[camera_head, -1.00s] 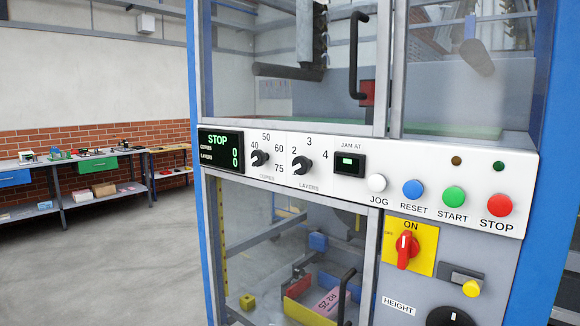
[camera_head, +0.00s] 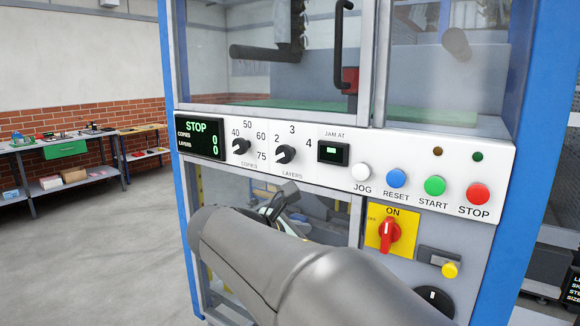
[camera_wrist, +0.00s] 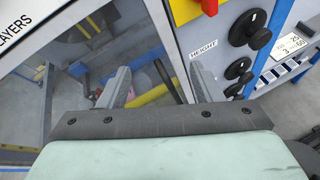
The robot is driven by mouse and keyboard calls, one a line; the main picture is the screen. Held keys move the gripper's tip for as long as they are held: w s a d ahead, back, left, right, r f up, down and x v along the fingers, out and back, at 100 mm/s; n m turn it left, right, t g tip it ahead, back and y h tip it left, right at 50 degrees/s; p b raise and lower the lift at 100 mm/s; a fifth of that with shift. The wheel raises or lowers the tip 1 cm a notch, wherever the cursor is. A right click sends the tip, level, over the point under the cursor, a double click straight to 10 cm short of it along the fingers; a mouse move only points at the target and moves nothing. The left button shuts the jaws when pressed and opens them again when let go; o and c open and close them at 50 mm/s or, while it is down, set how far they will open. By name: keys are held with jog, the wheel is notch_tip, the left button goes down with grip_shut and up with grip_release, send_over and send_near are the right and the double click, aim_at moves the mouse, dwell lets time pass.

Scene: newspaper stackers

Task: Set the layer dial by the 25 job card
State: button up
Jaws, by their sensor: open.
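The layer dial (camera_head: 285,154) is a black knob on the white panel, with 2, 3 and 4 around it and LAYERS below. Its exact pointer setting is too small to tell. My gripper (camera_head: 284,203) is below this dial, in front of the lower glass, apart from the knob. In the wrist view its two fingers (camera_wrist: 157,84) are spread with nothing between them. The LAYERS lettering shows at that view's upper left, but the knob does not. A white card (camera_wrist: 295,45) at right reads roughly 20, 3, 60. No card marked 25 is readable now.
The copies dial (camera_head: 241,146) sits just left of the layer dial. The display (camera_head: 200,137) reads STOP with zeros. The jam window (camera_head: 333,152) and coloured buttons lie to the right. A red switch (camera_head: 389,235) and a door handle (camera_head: 340,45) stick out.

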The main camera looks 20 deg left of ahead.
aim_at(283, 156)
jog(key=s+a+r+n+t+y, duration=0.1)
jog(key=s+a+r+n+t, duration=0.25)
jog(key=a+r, duration=0.3)
jog(key=s+a+r+n+t, duration=0.2)
jog(key=s+a+r+t, duration=0.15)
jog(key=a+r, duration=0.35)
jog(key=shift+g, duration=0.5)
jog(key=p+x, duration=0.1)
jog(key=x, duration=0.4)
jog(key=p+x, duration=0.1)
jog(key=x, duration=0.5)
jog(key=p+x, duration=0.2)
jog(key=x, duration=0.3)
jog(key=shift+w+a+f, duration=0.3)
jog(key=c, duration=1)
